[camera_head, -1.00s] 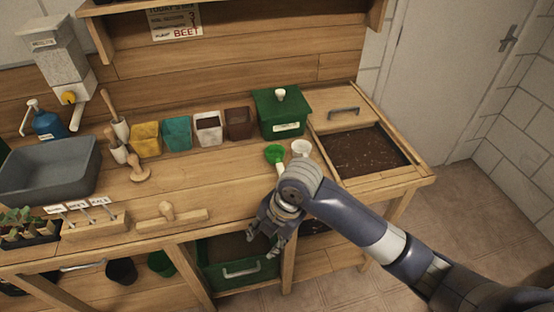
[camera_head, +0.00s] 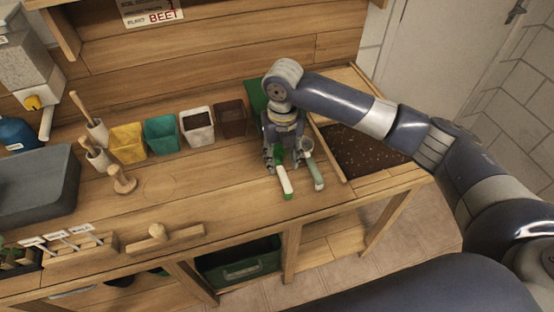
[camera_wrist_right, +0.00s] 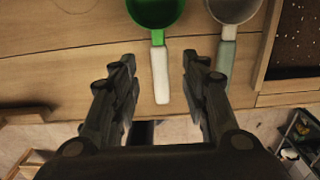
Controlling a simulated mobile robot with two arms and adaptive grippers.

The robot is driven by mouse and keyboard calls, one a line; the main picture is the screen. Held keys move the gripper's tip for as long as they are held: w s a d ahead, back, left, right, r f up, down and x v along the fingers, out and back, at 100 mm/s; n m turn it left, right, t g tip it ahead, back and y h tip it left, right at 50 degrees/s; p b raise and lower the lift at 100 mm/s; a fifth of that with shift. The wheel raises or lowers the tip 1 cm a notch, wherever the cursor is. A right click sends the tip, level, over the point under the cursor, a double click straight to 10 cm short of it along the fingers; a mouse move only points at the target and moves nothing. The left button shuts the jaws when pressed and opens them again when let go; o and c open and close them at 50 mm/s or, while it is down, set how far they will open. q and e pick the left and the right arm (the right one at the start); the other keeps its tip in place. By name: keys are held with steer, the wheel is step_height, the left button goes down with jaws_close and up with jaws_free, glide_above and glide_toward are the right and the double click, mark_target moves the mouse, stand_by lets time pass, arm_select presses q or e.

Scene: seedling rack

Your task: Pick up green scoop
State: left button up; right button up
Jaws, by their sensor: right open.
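The green scoop (camera_wrist_right: 157,12) lies on the wooden bench with its white handle (camera_wrist_right: 160,75) pointing toward the front edge. In the head view its handle (camera_head: 285,182) shows, and my right gripper hides part of its bowl. My right gripper (camera_wrist_right: 158,72) is open, with one finger on each side of the handle in the wrist view; I see no contact. In the head view my right gripper (camera_head: 283,160) comes down from above over the scoop. My left gripper is not in view.
Several pots, including a brown pot (camera_head: 230,119), stand to the left.

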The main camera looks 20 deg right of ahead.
mark_target(282, 170)
steer(key=shift+w+f, duration=0.1)
steer(key=shift+f, duration=0.35)
steer(key=shift+w+f, duration=0.1)
steer(key=shift+f, duration=0.25)
steer(key=f, duration=0.1)
steer(key=f+p, duration=0.1)
steer(key=f, duration=0.1)
steer(key=f+p, duration=0.1)
steer(key=shift+s+f, duration=0.15)
steer(key=shift+s, duration=0.1)
steer(key=shift+f, duration=0.2)
steer(key=shift+w+f, duration=0.1)
steer(key=shift+c, duration=1.4)
steer(key=c, duration=0.4)
jaws_close()
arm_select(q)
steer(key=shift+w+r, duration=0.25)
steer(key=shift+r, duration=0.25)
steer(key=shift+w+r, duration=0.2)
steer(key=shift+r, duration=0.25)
